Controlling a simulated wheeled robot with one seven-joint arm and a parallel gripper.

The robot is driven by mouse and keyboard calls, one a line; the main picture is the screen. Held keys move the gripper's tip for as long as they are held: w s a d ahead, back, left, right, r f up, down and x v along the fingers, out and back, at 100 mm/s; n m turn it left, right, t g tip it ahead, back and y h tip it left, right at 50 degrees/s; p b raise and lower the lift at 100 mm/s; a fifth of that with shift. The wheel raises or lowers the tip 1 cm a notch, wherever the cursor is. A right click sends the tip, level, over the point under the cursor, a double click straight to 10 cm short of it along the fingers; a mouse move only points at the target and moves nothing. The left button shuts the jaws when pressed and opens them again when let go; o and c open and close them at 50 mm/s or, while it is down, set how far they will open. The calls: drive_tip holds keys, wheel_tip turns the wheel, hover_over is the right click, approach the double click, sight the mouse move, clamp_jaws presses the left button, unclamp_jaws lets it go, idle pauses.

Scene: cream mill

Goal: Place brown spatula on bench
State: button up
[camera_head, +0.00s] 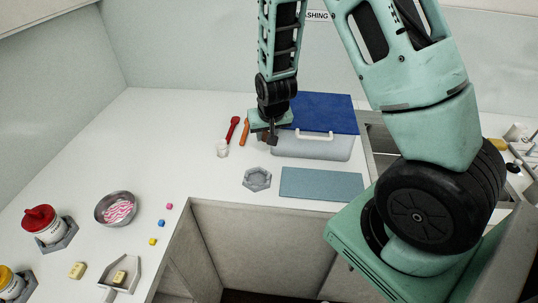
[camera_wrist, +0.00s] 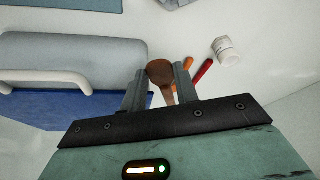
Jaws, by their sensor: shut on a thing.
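My gripper (camera_wrist: 159,88) is shut on the brown spatula (camera_wrist: 161,74). The spatula's rounded brown end sticks out past the fingertips in the wrist view, and its lower part runs back between the fingers. In the head view my gripper (camera_head: 271,138) hangs over the back of the white bench (camera_head: 150,140), at the left front of the lidded box. The spatula is too small and dark to make out clearly there. I cannot tell whether it touches the bench.
A grey hexagonal holder (camera_head: 257,179) and a blue-grey mat (camera_head: 320,184) lie in front.

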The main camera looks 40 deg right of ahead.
drive_tip(key=p, duration=0.2)
approach(266, 163)
drive_tip(key=x, duration=0.5)
drive_tip(key=shift+w+d+f, duration=0.1)
drive_tip(key=shift+w+d, duration=0.05)
drive_tip(key=shift+w, duration=0.05)
drive_tip(key=shift+f, duration=0.4)
drive_tip(key=shift+f, duration=0.2)
drive_tip(key=o, duration=1)
drive_tip(key=shift+r, duration=0.1)
drive_tip(key=shift+r, duration=0.1)
